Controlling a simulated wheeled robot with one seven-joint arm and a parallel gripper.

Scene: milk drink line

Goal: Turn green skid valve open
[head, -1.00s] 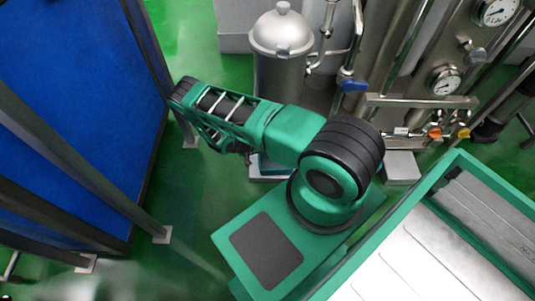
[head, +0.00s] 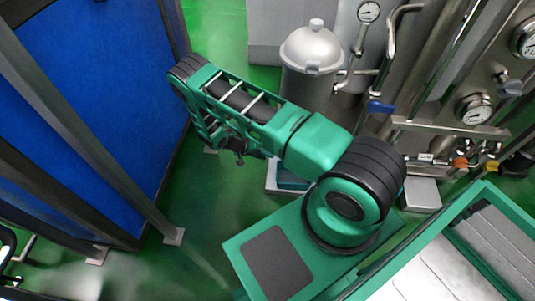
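I cannot make out a green valve handle in the head view. The skid pipework at the right carries a blue valve handle (head: 380,106), an orange-red one (head: 460,162) and a yellow one (head: 491,167). My green and black arm is folded across the middle, its far bend pointing up-left, beside the tank and away from these handles. My gripper cannot be made out; a small dark part shows below the arm, but I cannot tell what it is.
A steel tank (head: 313,50) with a domed lid stands behind my arm. Pressure gauges (head: 473,108) sit on the pipework. A blue panel (head: 90,90) with dark posts (head: 85,130) stands at the left. Green floor (head: 195,225) is clear between the posts and my base.

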